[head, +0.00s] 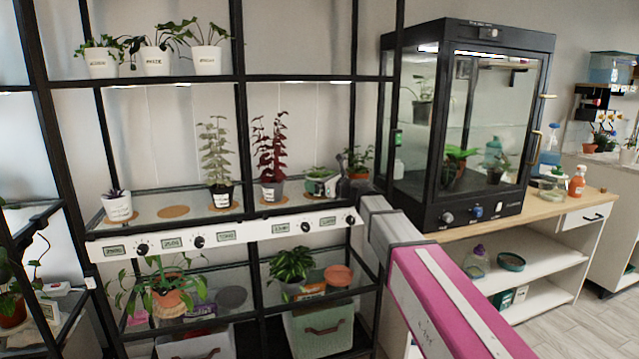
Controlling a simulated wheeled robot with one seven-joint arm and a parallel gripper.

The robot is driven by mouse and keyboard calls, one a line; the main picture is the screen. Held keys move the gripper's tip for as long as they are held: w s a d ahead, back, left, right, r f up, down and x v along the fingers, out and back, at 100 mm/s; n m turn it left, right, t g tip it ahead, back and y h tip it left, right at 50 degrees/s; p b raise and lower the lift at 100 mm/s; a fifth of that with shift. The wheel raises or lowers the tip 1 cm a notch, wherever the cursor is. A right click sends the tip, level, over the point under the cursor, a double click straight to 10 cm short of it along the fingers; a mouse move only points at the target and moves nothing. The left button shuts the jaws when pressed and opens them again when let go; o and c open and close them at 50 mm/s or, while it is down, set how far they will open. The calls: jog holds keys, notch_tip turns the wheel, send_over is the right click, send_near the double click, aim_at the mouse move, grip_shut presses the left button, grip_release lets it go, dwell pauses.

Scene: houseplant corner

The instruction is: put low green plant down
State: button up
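The low green plant (317,172) is a short leafy plant in a small pale and teal pot. It is upright at the right part of the lit middle shelf (145,226). My gripper (338,186) is at the right side of this pot, at pot height. The fingers are small and dark and partly hidden, so I cannot see whether they are closed on the pot. I also cannot tell whether the pot's base touches the shelf. A bare round cork mat (173,211) lies on the shelf's left part.
On the same shelf stand a white-potted plant (118,206), a pale tall plant (216,160), a dark red plant (270,155) and a terracotta-potted plant (358,165) close behind my gripper. Black rack posts frame the shelf. A glass cabinet (466,120) stands right of my arm.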

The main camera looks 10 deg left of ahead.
jog(key=v, duration=1.2)
jog(key=shift+r, duration=0.15)
